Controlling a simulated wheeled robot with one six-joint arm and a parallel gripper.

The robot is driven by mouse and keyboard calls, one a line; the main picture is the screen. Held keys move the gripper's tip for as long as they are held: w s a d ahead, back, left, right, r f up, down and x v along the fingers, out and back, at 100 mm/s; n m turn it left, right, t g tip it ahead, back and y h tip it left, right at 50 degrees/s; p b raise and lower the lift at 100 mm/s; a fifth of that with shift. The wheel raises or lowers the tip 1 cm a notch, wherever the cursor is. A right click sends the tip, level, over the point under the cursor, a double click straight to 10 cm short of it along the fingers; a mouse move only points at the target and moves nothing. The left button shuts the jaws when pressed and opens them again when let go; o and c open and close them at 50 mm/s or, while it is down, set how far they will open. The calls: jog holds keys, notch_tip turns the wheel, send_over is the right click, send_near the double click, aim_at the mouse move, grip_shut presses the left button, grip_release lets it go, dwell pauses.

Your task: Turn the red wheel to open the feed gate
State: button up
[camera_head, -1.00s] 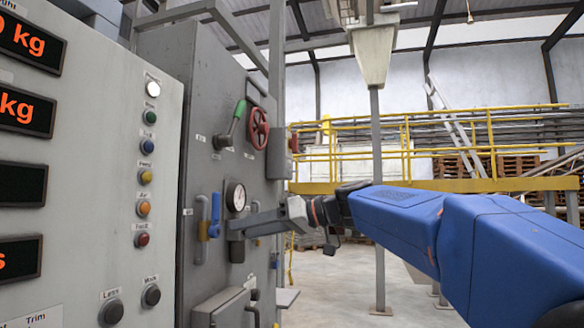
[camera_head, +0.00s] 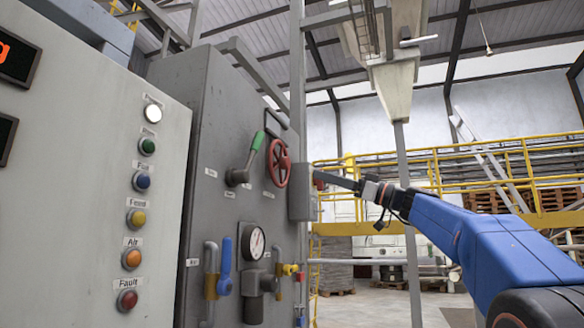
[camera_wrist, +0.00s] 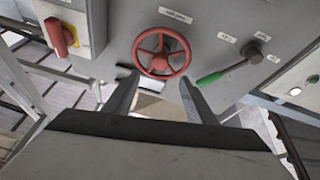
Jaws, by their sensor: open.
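The red wheel (camera_head: 279,163) is mounted on the grey cabinet face, to the right of a green-handled lever. It also shows in the wrist view (camera_wrist: 161,52), upside down relative to the head view, with spokes and a round hub. My gripper (camera_head: 322,176) is at the right of the wheel in the head view, level with its lower part and apart from it. In the wrist view my gripper's two fingers (camera_wrist: 160,95) are spread, with nothing between them, and the wheel lies just beyond their tips.
The green-handled lever (camera_head: 248,160) sits close beside the wheel. A grey box with a red knob (camera_head: 303,195) sticks out at the wheel's right. Below are a pressure gauge (camera_head: 254,242), a blue handle (camera_head: 225,267) and pipes.

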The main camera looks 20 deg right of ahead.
aim_at(289, 165)
jog(key=x, duration=1.2)
jog(key=shift+w+a+r, duration=0.1)
jog(key=shift+w+a, duration=0.05)
jog(key=shift+a, duration=0.15)
grip_shut()
